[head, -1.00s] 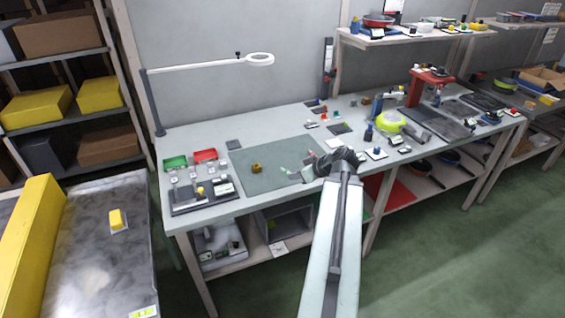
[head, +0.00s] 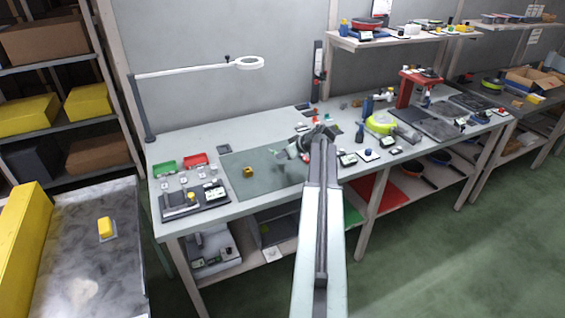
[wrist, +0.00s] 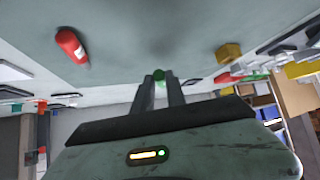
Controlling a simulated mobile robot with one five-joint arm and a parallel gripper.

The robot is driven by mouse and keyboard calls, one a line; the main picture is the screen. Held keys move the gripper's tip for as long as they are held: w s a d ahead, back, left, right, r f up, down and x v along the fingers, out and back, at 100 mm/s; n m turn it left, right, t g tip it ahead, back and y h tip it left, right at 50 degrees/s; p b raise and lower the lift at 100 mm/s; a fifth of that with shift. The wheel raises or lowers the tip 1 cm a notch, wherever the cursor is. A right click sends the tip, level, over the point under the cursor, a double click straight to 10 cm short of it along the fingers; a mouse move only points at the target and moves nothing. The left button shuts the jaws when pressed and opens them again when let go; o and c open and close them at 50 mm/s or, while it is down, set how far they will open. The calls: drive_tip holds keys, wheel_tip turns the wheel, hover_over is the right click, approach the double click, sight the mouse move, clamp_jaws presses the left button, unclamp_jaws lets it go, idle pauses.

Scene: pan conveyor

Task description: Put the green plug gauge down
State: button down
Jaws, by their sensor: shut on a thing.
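The green plug gauge (wrist: 159,75) shows in the wrist view as a small green end between my fingertips. My gripper (wrist: 160,84) is shut on it, over the grey-green mat (wrist: 150,22). I cannot tell whether the gauge touches the mat. A red cylinder (wrist: 70,44) and a brass-yellow piece (wrist: 229,52) are on the mat in the wrist view, apart from my gripper. The yellow piece (head: 248,171) is left of my gripper in the head view.
A green tray (head: 165,168), a red tray (head: 195,160) and a dark fixture board (head: 195,208) are at the bench's left. A magnifier lamp (head: 249,63) stands behind. Several tools and a red press (head: 408,90) crowd the right. The mat's left part is mostly clear.

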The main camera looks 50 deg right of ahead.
wheel_tip(320, 180, down, 4)
drive_tip(key=b, duration=0.2)
drive_tip(key=shift+r+b, duration=0.1)
drive_tip(key=shift+b, duration=0.2)
drive_tip(key=shift+r, duration=0.2)
drive_tip(key=shift+f, duration=0.15)
drive_tip(key=c, duration=1.3)
unclamp_jaws()
drive_tip(key=shift+c, duration=0.2)
drive_tip(key=shift+s+r+p, duration=0.15)
drive_tip(key=shift+r+p, duration=0.3)
drive_tip(key=shift+p, duration=0.05)
drive_tip(key=p+v, duration=0.7)
drive_tip(key=v, duration=0.4)
drive_tip(key=shift+s, duration=0.3)
